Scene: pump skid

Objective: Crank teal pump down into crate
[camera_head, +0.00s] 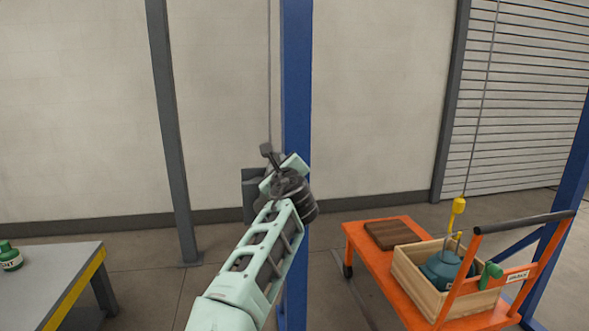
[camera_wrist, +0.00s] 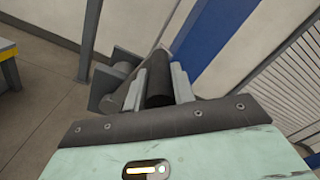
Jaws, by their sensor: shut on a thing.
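The teal pump (camera_head: 442,268) sits low inside a wooden crate (camera_head: 414,291) in the head view, its lower part hidden by the crate walls. A yellow hook block (camera_head: 458,206) hangs on a thin cable above it. My gripper (camera_wrist: 160,88) is shut on the dark crank handle (camera_wrist: 161,76), one pale finger on each side of it. The grey winch (camera_wrist: 108,86) is just beyond. In the head view the winch (camera_head: 251,190) is at the blue post, partly hidden by my gripper. Whether the pump touches the crate floor is hidden.
The crate stands on an orange cart (camera_head: 372,259) with a dark push bar (camera_head: 525,222) and a brown board (camera_head: 391,234). A blue post (camera_head: 297,90) stands beside my arm. A grey table (camera_head: 50,275) with a green bottle (camera_head: 10,257) is at left.

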